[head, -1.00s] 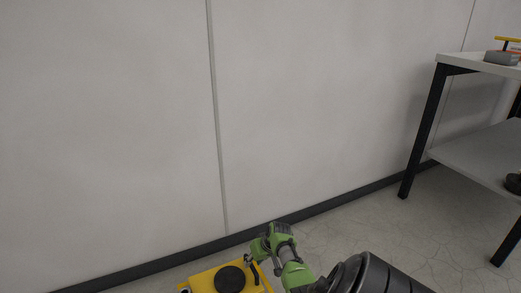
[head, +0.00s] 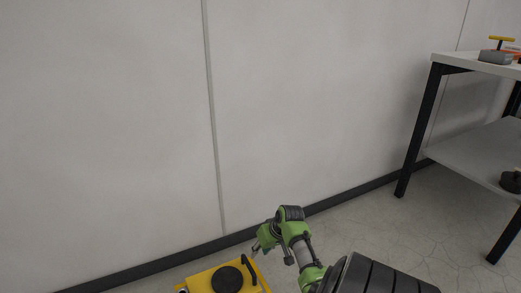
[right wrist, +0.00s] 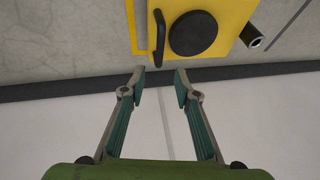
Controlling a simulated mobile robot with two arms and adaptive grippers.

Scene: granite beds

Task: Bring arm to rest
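My right gripper (head: 272,253) shows at the bottom centre of the head view, on a green and black arm that comes in from the lower right. Its two fingers are spread and empty. In the right wrist view the gripper (right wrist: 160,82) is also open, with nothing between its fingertips. Its fingers point toward the floor and the yellow object. My left gripper is not in view.
A yellow object (head: 204,283) with a black round cap and black handle stands near the right gripper, apart from it. The pale wall (head: 120,120) is behind. A table (head: 455,58) with a lower shelf stands right, bearing a grey item (head: 495,57).

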